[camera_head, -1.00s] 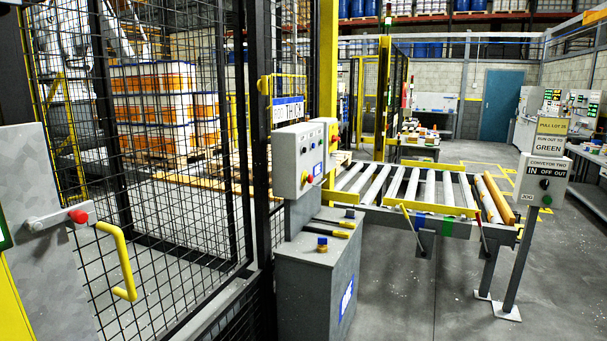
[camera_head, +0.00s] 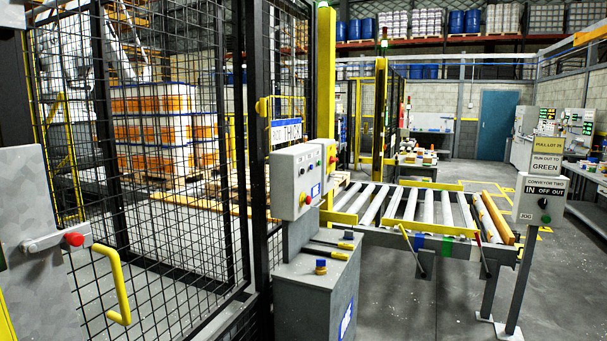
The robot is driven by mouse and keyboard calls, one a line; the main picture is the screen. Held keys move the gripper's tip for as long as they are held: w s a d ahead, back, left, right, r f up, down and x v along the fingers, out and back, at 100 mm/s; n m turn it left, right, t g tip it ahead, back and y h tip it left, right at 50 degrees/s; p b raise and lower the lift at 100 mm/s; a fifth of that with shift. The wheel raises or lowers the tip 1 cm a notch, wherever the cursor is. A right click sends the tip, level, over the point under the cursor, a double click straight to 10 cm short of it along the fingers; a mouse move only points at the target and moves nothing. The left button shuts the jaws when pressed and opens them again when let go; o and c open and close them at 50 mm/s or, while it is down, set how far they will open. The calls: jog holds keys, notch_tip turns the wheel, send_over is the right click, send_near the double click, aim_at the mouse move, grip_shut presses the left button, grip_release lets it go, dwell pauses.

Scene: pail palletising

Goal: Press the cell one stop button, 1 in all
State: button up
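A grey control box (camera_head: 295,181) stands on a grey pedestal cabinet (camera_head: 308,295) beside the mesh fence, left of the roller conveyor. It carries a red button (camera_head: 308,199) low on its face, with a blue label beside it. A yellow plate with another small red button (camera_head: 332,159) shows at the box's right. I cannot read which of these is marked cell one stop. My gripper is not in view.
A mesh gate (camera_head: 160,150) with a yellow handle (camera_head: 121,290) and a red-knobbed latch (camera_head: 74,239) fills the left. The roller conveyor (camera_head: 410,210) and a conveyor two switch post (camera_head: 541,200) stand at right. Grey floor is clear in front of the conveyor.

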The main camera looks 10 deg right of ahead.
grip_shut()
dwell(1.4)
